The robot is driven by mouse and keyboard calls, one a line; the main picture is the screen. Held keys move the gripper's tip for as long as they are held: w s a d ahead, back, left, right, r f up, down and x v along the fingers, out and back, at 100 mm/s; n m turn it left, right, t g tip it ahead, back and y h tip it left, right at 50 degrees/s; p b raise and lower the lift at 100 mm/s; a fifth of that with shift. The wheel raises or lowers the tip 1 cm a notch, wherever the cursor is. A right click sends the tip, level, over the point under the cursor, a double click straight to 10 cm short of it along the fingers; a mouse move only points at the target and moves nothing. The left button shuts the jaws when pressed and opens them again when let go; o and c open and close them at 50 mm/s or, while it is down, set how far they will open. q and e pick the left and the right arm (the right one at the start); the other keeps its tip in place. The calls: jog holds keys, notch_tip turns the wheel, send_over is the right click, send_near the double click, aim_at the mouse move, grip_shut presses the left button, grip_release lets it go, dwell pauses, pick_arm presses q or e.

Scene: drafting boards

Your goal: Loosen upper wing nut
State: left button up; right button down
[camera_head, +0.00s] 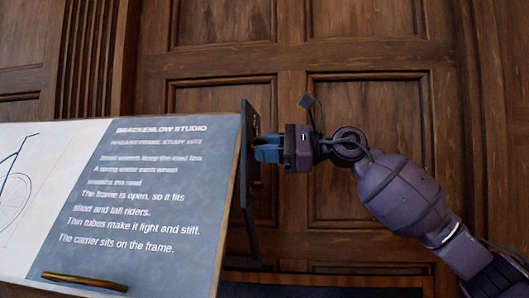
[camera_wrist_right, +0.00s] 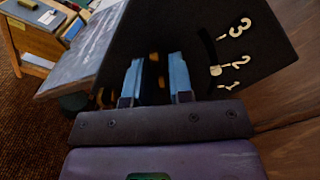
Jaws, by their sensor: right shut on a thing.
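My right gripper (camera_head: 268,149) reaches in from the right to the dark side bracket (camera_head: 250,200) at the edge of the drafting board. In the right wrist view its two blue fingers (camera_wrist_right: 155,80) stand on either side of a narrow, mostly dark piece with brass-coloured spots, which appears to be the upper wing nut (camera_wrist_right: 154,57). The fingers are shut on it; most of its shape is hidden. In the head view the nut is hidden by the fingers. My left gripper is in neither view.
The tilted drafting board (camera_head: 150,190) carries a grey text panel and a bicycle drawing. A brass bar (camera_head: 84,282) lies along its lower edge. In the wrist view a dark plate (camera_wrist_right: 265,70) bears the marks 3, 2 and 1. Wooden panelling (camera_head: 380,120) stands behind.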

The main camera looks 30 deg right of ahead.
jog(key=shift+f, duration=0.1)
dwell(0.3)
jog(key=c, duration=1)
grip_release()
jog(key=shift+d, duration=0.1)
jog(key=v, duration=1)
jog(key=shift+s+d, duration=0.2)
jog(key=shift+s, duration=0.05)
